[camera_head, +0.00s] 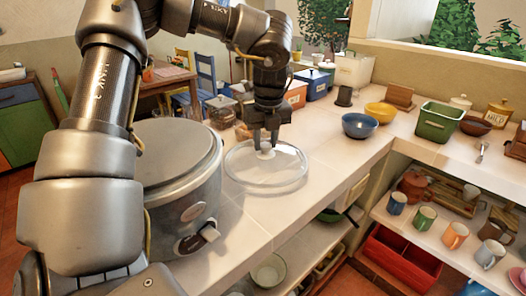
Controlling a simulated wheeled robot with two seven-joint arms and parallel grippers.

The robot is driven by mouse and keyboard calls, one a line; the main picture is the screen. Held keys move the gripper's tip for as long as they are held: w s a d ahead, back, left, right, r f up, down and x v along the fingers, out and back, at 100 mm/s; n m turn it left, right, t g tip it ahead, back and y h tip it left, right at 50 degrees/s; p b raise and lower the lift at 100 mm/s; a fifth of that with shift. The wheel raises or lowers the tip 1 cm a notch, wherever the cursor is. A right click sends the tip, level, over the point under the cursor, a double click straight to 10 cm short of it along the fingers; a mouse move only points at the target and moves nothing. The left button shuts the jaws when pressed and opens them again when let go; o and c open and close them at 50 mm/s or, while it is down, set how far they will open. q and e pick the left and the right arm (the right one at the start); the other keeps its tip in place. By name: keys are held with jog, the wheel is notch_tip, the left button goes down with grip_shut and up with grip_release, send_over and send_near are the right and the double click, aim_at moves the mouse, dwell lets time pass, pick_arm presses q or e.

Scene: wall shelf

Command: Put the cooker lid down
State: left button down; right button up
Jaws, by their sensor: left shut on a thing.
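The cooker lid (283,177) is a clear glass disc with a pale knob, beside the cooker on the white counter. My left gripper (265,144) points down from above and is shut on the lid's knob. The lid looks level and at or very near the counter top; I cannot tell whether it touches. The cooker (184,205) is a large grey metal pot with a dark handle, left of the lid. A flat grey top covers it. My left arm hides part of the cooker's left side. My right gripper is not in view.
A blue bowl (359,126), a yellow bowl (381,113) and a green bin (438,122) stand farther right on the counter. Boxes and jars line the back. Counter (330,160) right of the lid is clear. Open shelves below hold mugs and a red crate (398,262).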

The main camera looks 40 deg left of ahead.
aim_at(264, 144)
pick_arm(q)
jog(key=shift+a+f, duration=0.2)
jog(key=shift+f, duration=0.1)
jog(key=f, duration=0.3)
jog(key=shift+a+f, duration=0.2)
jog(key=shift+d, duration=0.1)
jog(key=c, duration=1)
grip_release()
jog(key=shift+c, duration=0.2)
